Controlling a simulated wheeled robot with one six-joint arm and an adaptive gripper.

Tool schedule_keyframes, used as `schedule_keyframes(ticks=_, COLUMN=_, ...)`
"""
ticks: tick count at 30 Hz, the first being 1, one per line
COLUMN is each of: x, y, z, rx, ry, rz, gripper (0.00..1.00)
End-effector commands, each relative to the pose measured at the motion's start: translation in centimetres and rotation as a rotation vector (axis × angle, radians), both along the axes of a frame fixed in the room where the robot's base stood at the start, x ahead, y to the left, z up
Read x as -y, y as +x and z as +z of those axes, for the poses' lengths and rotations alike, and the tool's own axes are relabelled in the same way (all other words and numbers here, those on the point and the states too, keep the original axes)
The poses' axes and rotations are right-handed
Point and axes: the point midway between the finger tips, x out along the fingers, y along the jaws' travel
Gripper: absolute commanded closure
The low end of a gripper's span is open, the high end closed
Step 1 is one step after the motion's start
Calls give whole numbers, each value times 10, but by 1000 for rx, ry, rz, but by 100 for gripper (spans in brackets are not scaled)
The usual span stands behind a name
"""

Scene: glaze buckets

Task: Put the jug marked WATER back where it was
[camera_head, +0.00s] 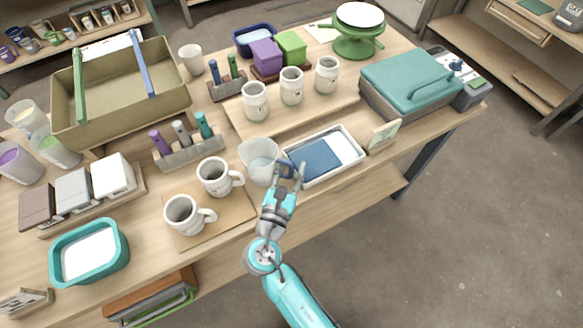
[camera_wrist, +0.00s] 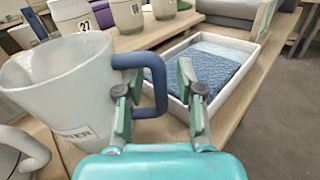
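The translucent jug (camera_head: 260,158) stands on the table near its front edge, left of the white tray. It fills the left of the wrist view (camera_wrist: 60,85); its low label is partly cut off and reads about "TER". Its blue handle (camera_wrist: 157,85) points towards my gripper. My gripper (camera_head: 286,174) is at the handle; in the wrist view its two fingers (camera_wrist: 158,104) stand apart, one on each side of the handle's upright bar, with gaps visible. Whether either finger touches the handle I cannot tell.
The white tray (camera_head: 346,170) with blue cloth is close on the right, a small card stand (camera_head: 383,136) beyond it. Two white mugs (camera_head: 184,214) stand on a board (camera_head: 241,204) to the left. Labelled jars (camera_head: 255,107) stand behind. A rack of coloured sticks (camera_head: 190,153) is behind left.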

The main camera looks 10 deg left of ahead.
Motion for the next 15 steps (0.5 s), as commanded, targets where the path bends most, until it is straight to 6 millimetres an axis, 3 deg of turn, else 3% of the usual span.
schedule_keyframes(ticks=15, x=-17, y=-85, z=-1, rx=-2, ry=-2, rz=5, gripper=63)
